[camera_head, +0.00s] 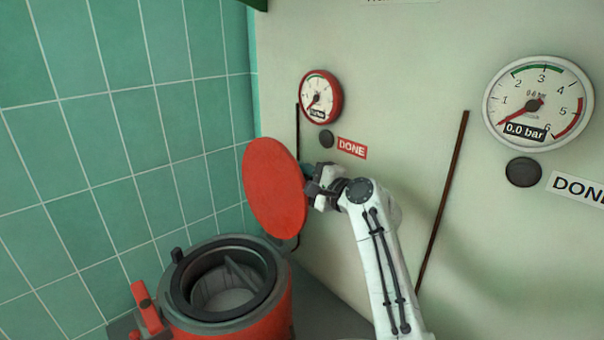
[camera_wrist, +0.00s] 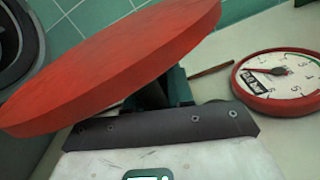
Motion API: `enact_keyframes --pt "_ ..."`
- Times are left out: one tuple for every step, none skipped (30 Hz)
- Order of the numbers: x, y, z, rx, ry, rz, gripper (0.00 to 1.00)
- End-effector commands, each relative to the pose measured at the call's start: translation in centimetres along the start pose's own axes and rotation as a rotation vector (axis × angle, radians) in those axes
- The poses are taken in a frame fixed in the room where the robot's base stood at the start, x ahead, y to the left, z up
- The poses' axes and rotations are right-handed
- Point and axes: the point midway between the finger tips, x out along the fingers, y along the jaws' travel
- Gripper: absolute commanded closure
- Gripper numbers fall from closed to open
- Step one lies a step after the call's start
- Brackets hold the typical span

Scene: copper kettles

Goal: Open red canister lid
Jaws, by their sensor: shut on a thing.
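The red canister (camera_head: 230,318) stands at the lower left in the head view, its dark-rimmed mouth open and its grey inside showing. Its round red lid (camera_head: 272,190) is raised and steeply tilted above and behind the mouth. My gripper (camera_head: 312,185) is at the lid's right side, with its fingers mostly hidden by the lid. In the wrist view the lid (camera_wrist: 110,65) fills the upper left, right in front of my gripper (camera_wrist: 160,95). My gripper is shut there, but the part it grips is hidden behind the lid's edge.
A red-rimmed gauge (camera_head: 321,97) with a dark button (camera_head: 326,139) and a DONE label (camera_head: 352,148) is on the pale wall close above my gripper. A larger white gauge (camera_head: 538,103) is farther right. A green tiled wall (camera_head: 120,130) bounds the left.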

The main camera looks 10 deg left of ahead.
Motion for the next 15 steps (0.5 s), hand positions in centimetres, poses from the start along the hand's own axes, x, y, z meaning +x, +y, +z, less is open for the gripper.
enact_keyframes --pt "0.0 -0.3 0.0 -0.002 0.001 -0.005 1.00" --pt "0.0 -0.3 0.0 -0.002 0.001 -0.005 1.00" --pt "0.0 -0.3 0.0 -0.002 0.001 -0.005 1.00" --pt "0.0 -0.4 0.0 -0.002 0.001 -0.006 1.00" --pt "0.0 -0.4 0.0 -0.002 0.001 -0.006 1.00" --pt "0.0 -0.4 0.0 -0.003 0.001 -0.006 1.00" --pt "0.0 -0.4 0.1 -0.007 0.001 -0.006 1.00" --pt "0.0 -0.4 0.3 -0.014 0.000 -0.006 1.00" --pt "0.0 -0.5 0.8 -0.031 0.000 -0.006 1.00" --pt "0.0 -0.5 1.2 -0.050 0.000 -0.005 1.00" --pt "0.0 -0.5 1.7 -0.072 -0.001 -0.006 1.00" --pt "0.0 -0.3 2.5 -0.108 -0.002 -0.004 1.00" --pt "0.0 -0.3 3.1 -0.136 -0.003 -0.005 1.00" --pt "0.0 -0.1 3.7 -0.165 -0.003 -0.004 1.00" --pt "0.0 0.1 4.5 -0.202 -0.003 -0.004 1.00"
